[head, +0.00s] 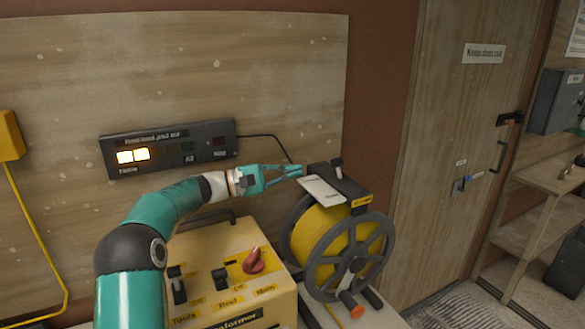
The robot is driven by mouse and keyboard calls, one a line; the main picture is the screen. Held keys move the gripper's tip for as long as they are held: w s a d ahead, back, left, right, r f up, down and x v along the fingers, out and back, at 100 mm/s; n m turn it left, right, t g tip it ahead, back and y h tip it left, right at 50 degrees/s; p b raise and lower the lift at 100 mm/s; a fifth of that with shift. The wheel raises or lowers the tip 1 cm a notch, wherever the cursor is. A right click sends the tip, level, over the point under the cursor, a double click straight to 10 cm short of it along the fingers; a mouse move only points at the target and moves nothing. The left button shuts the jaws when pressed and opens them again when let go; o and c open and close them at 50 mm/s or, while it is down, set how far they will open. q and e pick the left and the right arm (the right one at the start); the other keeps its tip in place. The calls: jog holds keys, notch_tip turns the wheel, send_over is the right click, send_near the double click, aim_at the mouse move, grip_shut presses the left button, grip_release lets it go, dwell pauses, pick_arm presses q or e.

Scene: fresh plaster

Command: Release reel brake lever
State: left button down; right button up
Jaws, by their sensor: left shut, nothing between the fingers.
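The cable reel (325,250) has a yellow drum between dark spoked flanges and stands right of the yellow transformer box. A dark housing (350,188) with a small yellow label sits on top of the reel. A dark lever-like part (322,166) shows at the housing's back left; I take it as the brake lever, but its exact position is hard to read. My left gripper (300,171) is teal, shut and empty. Its fingertips point right, at or just beside this dark part; I cannot tell if they touch. My right gripper is not in view.
The yellow transformer box (235,245) has switches and a red knob (254,261). A lit indicator panel (170,146) hangs on the wood wall. A white card (322,190) lies against the reel housing. An orange-tipped crank (356,311) sticks out at the reel's front. A door (450,130) stands right.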

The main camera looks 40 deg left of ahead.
aim_at(322, 173)
pick_arm(q)
jog(key=p+x, duration=0.2)
jog(key=x, duration=0.5)
jog(key=shift+p, duration=0.4)
jog(key=shift+w+d, duration=0.25)
jog(key=shift+w, duration=0.15)
jog(key=shift+a, duration=0.1)
